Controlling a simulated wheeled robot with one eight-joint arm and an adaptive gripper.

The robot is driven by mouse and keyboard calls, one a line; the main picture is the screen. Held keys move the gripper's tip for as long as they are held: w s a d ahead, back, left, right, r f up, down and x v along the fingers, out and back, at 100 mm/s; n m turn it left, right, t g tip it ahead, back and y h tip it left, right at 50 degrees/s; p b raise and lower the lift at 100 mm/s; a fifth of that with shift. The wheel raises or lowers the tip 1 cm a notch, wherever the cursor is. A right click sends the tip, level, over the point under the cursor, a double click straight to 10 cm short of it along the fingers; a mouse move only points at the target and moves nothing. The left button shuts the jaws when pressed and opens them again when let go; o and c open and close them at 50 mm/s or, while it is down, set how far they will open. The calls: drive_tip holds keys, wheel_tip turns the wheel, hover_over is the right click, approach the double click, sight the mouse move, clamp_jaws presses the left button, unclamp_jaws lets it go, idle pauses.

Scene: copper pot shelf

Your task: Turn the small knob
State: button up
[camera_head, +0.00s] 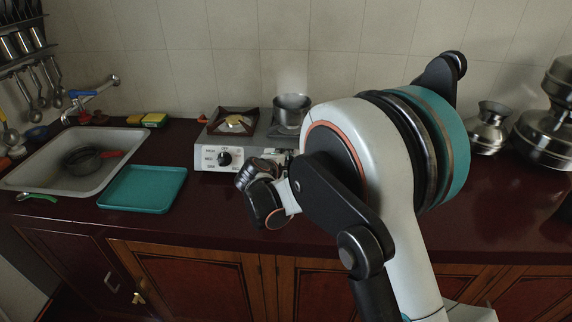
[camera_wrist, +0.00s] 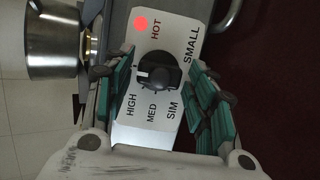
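The small knob (camera_wrist: 158,72) is black and round, on a white panel marked SMALL, HOT, HIGH, MED and SIM. A light mark shows on its left side in the wrist view, and a red spot is by HOT. My gripper (camera_wrist: 160,80) is open, with teal-padded fingers on either side of the knob and visible gaps to it. In the head view my gripper (camera_head: 268,180) is at the right front of the white stove (camera_head: 204,158), hiding the small knob. The stove's other knob (camera_head: 224,158) is in plain view.
A metal pot (camera_head: 292,110) stands on the right burner and also shows in the wrist view (camera_wrist: 52,45). A teal tray (camera_head: 142,190) and a sink (camera_head: 45,182) holding a dark pan lie left. Metal pots (camera_head: 487,128) stand at right. The counter before the stove is clear.

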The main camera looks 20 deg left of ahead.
idle(0.3)
drive_tip(key=v, duration=1.2)
drive_tip(key=shift+w, duration=0.1)
